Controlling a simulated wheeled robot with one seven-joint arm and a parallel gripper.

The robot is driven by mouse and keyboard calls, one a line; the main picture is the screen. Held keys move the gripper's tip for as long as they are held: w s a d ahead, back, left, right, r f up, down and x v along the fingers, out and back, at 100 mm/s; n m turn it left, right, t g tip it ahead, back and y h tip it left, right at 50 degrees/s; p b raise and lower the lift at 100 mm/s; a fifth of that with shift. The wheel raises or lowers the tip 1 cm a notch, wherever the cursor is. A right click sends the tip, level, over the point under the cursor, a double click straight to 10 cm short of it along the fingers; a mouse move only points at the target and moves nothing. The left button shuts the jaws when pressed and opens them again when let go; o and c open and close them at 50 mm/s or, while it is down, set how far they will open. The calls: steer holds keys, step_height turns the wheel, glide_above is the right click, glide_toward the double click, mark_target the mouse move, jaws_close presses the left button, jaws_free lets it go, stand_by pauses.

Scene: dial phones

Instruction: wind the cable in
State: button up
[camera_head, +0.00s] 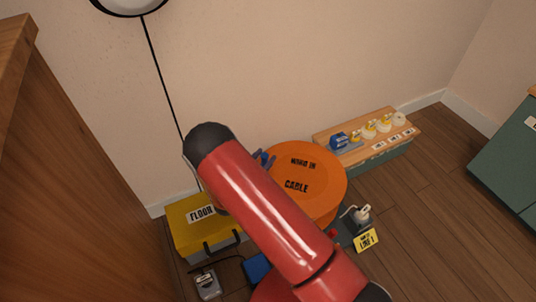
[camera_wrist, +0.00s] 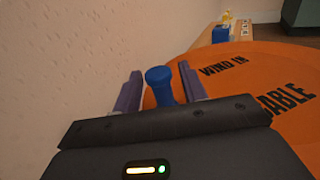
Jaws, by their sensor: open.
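A round orange drum (camera_head: 325,180) with "WIND IN CABLE" on its top stands near the wall. It also fills the right of the wrist view (camera_wrist: 245,95). A blue upright knob (camera_wrist: 160,90) stands at the drum's left edge in the wrist view. My gripper (camera_wrist: 158,74) is open, with one purple finger on each side of the knob and small gaps showing. In the head view, my red arm hides part of the drum, and only a bit of blue-purple at the gripper (camera_head: 264,158) shows. No loose cable on the drum can be made out.
A yellow box (camera_head: 180,218) marked "FLOOR" stands left of the drum. A wood-topped bench (camera_head: 345,165) with a blue item and several white-and-yellow pieces stands behind right. A white plug (camera_head: 361,214) and yellow label (camera_head: 367,241) are at right. Floor at right is clear.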

steer(key=shift+x, duration=1.15)
jaws_close()
